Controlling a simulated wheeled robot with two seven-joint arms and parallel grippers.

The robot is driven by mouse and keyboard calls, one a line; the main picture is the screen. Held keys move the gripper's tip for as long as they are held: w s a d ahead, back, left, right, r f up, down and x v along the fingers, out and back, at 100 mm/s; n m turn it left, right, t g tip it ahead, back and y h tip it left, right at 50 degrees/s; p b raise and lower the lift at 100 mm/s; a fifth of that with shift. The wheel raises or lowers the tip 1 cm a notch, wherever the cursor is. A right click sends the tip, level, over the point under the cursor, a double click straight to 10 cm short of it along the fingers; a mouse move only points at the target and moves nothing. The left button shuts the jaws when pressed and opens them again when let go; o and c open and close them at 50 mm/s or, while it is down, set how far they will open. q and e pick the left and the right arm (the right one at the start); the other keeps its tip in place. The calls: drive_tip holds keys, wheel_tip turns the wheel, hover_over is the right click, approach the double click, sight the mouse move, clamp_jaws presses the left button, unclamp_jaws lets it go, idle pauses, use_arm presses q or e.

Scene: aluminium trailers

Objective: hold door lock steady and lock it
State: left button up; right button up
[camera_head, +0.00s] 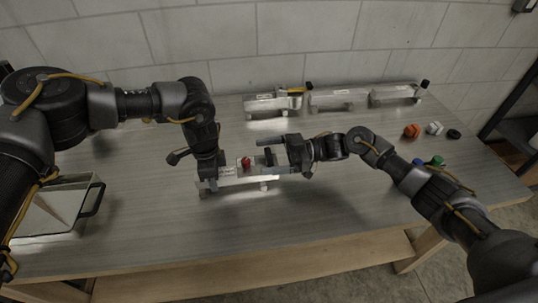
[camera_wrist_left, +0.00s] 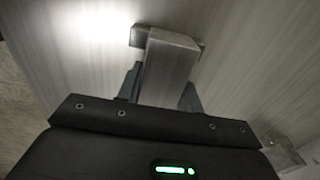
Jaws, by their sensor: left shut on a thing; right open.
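The door lock (camera_head: 231,179) is an aluminium trailer-like bar lying on the table in front of me, with a red part (camera_head: 246,162) on top. My left gripper (camera_head: 208,180) comes down over its left end and is shut on it. In the left wrist view the grey metal end of the lock (camera_wrist_left: 172,58) sits between the fingers of the left gripper (camera_wrist_left: 160,92). My right gripper (camera_head: 268,150) is open at the right part of the lock, close to the red part. Whether its fingers touch the lock cannot be told.
Several similar aluminium pieces stand along the back of the table (camera_head: 330,215), such as one (camera_head: 272,103) behind the grippers. Orange (camera_head: 412,130), white, black, blue and green small parts lie at the right. A metal box with a black handle (camera_head: 92,198) stands at the left. The front middle is clear.

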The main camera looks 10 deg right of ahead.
drive_tip(key=c, duration=1)
